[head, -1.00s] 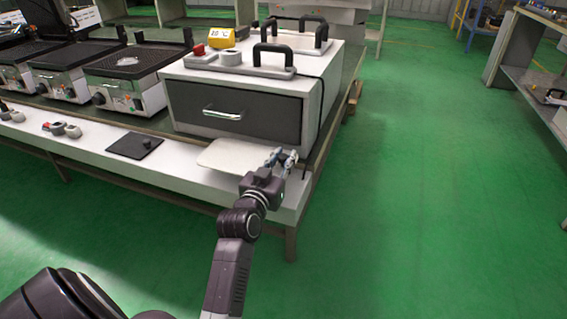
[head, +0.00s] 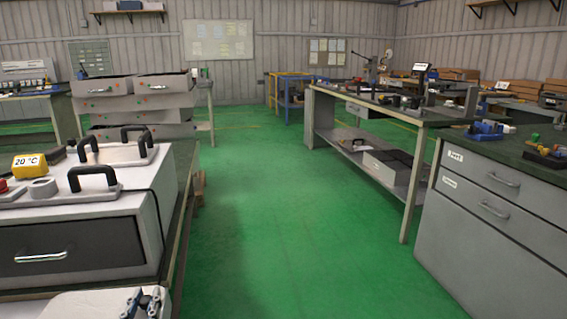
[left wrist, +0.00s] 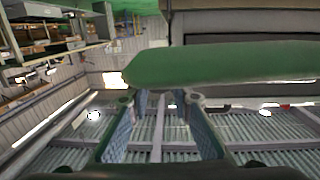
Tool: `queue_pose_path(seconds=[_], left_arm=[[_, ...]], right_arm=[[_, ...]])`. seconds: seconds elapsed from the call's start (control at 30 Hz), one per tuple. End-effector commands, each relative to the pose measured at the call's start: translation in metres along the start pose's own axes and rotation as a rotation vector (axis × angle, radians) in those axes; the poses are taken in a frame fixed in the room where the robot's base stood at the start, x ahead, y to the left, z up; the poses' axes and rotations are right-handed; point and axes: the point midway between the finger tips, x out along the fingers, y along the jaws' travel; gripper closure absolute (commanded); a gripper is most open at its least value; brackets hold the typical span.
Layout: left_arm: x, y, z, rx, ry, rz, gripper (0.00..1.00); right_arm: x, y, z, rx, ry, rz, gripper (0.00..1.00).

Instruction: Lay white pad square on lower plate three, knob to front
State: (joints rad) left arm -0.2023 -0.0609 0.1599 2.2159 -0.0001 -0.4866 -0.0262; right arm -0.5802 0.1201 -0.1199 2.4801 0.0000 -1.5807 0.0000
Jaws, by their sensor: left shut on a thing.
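The white pad (head: 82,306) shows at the bottom left of the head view, in front of the box with the dark drawer. My left gripper (head: 143,303) is at its right side and shut on it. In the left wrist view the pad (left wrist: 225,66) looks green and reaches out beyond the fingertips of my left gripper (left wrist: 160,98). My right gripper is not in view.
The box (head: 85,235) with its dark drawer and black handles stands at the left, with a yellow 20 °C display (head: 28,165) on top. A clear green floor aisle (head: 270,220) runs between it and the grey drawer cabinet (head: 490,235) at the right.

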Motion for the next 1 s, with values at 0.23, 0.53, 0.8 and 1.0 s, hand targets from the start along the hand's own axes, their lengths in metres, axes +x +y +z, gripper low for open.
queue_pose_path(seconds=[0.23, 0.53, 0.8, 1.0], left_arm=[[-0.07, 0.058, 0.004, 0.009, 0.001, 0.097, 1.0], [-0.121, 0.096, -0.01, 0.009, 0.006, 0.171, 1.0], [-0.121, 0.094, -0.039, 0.011, 0.004, 0.168, 1.0], [-0.122, 0.095, -0.069, 0.01, 0.001, 0.168, 1.0]], right_arm=[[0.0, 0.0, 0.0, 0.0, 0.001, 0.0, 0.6], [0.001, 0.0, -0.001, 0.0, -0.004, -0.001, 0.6], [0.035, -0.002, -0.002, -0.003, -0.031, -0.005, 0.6], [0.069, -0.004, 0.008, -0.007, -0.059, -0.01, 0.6]])
